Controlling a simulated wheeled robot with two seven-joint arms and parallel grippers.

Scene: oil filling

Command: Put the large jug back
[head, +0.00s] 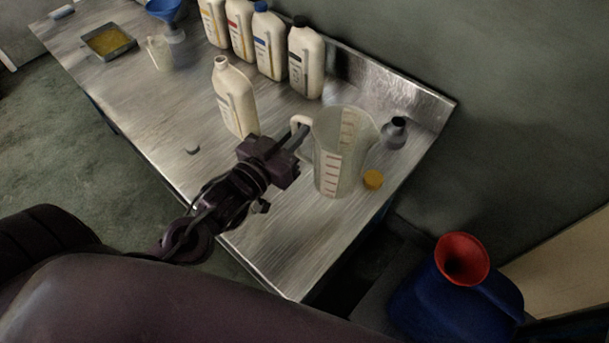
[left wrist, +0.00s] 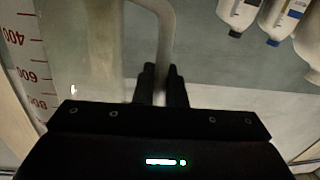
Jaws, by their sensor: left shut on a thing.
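The large jug (head: 345,150) is a clear measuring jug with red marks. It stands upright, on or just above the right part of the metal table; I cannot tell which. My left gripper (head: 300,137) is shut on its handle (head: 301,122). In the left wrist view, the handle (left wrist: 164,45) runs down between the dark fingers (left wrist: 160,85), and the jug's wall with red numbers (left wrist: 28,60) shows at the left. My right gripper is not in view.
Several capped bottles (head: 306,62) line the back. A smaller jug (head: 160,52) stands farther left. A blue can (head: 420,305) with a red funnel (head: 462,260) is off the table's right end.

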